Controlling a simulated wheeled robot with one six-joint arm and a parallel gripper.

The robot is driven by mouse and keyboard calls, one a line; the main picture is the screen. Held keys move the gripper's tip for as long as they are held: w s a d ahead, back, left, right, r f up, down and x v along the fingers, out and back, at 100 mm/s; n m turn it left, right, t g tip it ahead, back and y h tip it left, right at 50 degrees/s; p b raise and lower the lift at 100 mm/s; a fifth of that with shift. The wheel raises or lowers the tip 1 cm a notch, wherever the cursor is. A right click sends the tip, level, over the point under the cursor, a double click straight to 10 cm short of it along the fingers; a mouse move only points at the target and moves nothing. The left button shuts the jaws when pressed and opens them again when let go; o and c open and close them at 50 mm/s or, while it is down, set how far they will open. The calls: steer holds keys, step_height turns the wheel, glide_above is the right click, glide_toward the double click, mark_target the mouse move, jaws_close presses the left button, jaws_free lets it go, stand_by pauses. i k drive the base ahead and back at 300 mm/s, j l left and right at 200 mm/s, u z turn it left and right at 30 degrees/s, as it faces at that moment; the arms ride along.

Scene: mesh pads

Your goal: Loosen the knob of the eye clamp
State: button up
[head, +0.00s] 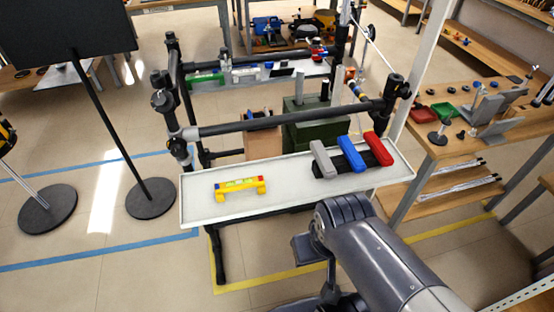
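I cannot surely single out the eye clamp at this size. A black pipe frame (285,121) stands ahead, with dark clamp fittings at its corners. One fitting (395,85) is at the right corner of the front rail, and another with round knobs (160,90) is at the left. A lower fitting (180,146) joins the left end of the front rail. Their knobs are too small to tell how tight they are. My grey arm reaches in from the lower right, in front of the frame's tray. Its fingers cannot be made out.
A pale tray (205,203) on the frame holds a yellow piece (239,187) and grey, blue (351,152) and red (378,148) blocks on a black base. A wooden bench (460,143) stands right. A black panel stand (150,195) stands left, with open floor between.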

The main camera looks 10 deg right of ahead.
mark_target(404, 92)
steer(key=l+u, duration=0.45)
steer(key=l, duration=1.1)
steer(key=i, duration=0.05)
